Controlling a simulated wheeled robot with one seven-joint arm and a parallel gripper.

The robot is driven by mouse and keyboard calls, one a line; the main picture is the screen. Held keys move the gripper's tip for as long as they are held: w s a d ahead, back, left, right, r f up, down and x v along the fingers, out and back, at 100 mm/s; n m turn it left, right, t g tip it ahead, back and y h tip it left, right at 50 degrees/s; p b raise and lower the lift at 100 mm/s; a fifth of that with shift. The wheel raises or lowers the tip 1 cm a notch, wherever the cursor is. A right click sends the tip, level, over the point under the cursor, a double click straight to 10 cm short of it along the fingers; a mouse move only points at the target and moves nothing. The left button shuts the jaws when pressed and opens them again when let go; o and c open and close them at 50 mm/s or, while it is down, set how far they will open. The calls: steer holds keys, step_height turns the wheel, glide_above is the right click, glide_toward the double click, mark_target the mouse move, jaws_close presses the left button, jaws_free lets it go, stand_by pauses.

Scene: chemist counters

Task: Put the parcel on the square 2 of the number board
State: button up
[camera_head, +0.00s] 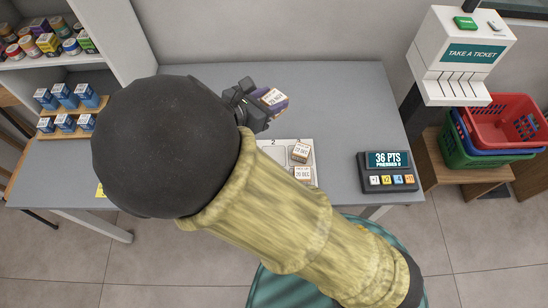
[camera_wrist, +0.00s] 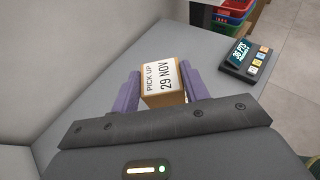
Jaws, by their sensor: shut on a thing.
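My gripper (camera_head: 268,104) is shut on a small brown parcel (camera_head: 272,96) with a white label. In the wrist view the parcel (camera_wrist: 163,84) sits between the two purple fingers, its label reading "PICK UP 29 NOV". The number board (camera_head: 272,151) is a pale board on the grey counter, below the gripper in the head view. A "2" shows at its upper left; my arm hides its left and lower parts.
A points display (camera_head: 387,171) stands on the counter at the right. A ticket machine (camera_head: 461,55) and stacked baskets (camera_head: 500,125) are beyond the right edge. Shelves with blue boxes (camera_head: 70,98) stand at the left. The back of the grey counter (camera_head: 335,90) is clear.

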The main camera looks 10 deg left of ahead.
step_height(320, 180, down, 15)
steer(key=b, duration=1.3)
steer(key=shift+b, duration=0.4)
steer(key=shift+r, duration=0.15)
steer(key=f, duration=0.3)
steer(key=f+b, duration=0.1)
steer(key=f, duration=0.2)
steer(key=shift+w+a+f, duration=0.1)
steer(key=shift+w, duration=0.1)
steer(key=shift+s, duration=0.2)
steer(key=shift+w+f, duration=0.1)
